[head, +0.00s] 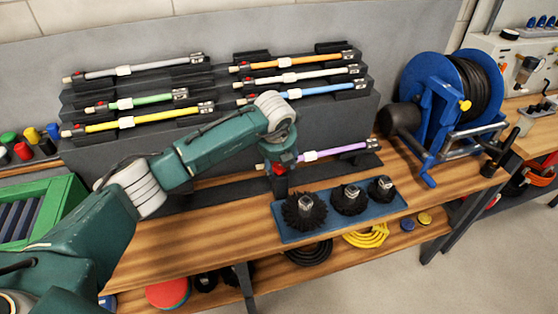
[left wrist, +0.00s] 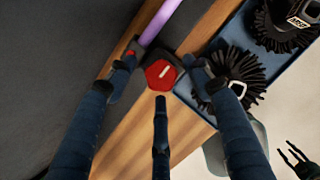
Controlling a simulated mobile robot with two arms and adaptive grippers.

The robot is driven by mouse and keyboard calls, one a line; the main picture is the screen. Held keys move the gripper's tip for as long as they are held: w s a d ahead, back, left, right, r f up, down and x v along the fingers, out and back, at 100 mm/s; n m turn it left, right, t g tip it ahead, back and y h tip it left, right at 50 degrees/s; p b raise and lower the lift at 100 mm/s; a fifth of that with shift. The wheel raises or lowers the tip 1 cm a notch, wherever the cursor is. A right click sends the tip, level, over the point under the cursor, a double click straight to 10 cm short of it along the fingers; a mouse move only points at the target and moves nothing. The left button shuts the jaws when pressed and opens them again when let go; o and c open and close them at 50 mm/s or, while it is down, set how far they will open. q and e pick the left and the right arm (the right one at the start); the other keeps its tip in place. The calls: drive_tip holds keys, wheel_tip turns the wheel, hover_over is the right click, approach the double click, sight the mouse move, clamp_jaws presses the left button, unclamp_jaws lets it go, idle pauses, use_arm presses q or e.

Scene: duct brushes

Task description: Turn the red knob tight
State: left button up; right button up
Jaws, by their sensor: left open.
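The red knob (left wrist: 160,74) shows in the left wrist view as a red faceted end with a white mark. It sits close to the near end of the purple rod (left wrist: 160,22), which rests on the rack in the head view (head: 335,151). My left gripper (left wrist: 160,85) is open. Its fingers are spread around the knob, one on the left, one on the right and one below; I cannot tell if any touches. In the head view my left gripper (head: 279,183) hangs at the rod's left end and largely hides the knob.
A blue tray (head: 290,236) with three black brushes (head: 305,211) lies just right of the gripper. Other colored rods lie on the rack (head: 225,125) behind. A blue hose reel (head: 440,105) stands at the right. The bench front (head: 190,250) is clear.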

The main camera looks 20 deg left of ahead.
use_arm(q)
drive_tip(key=shift+w+f, duration=0.1)
drive_tip(key=shift+f, duration=0.2)
drive_tip(key=c, duration=1.1)
use_arm(e)
drive_tip(key=shift+a, duration=0.3)
drive_tip(key=shift+f, duration=0.1)
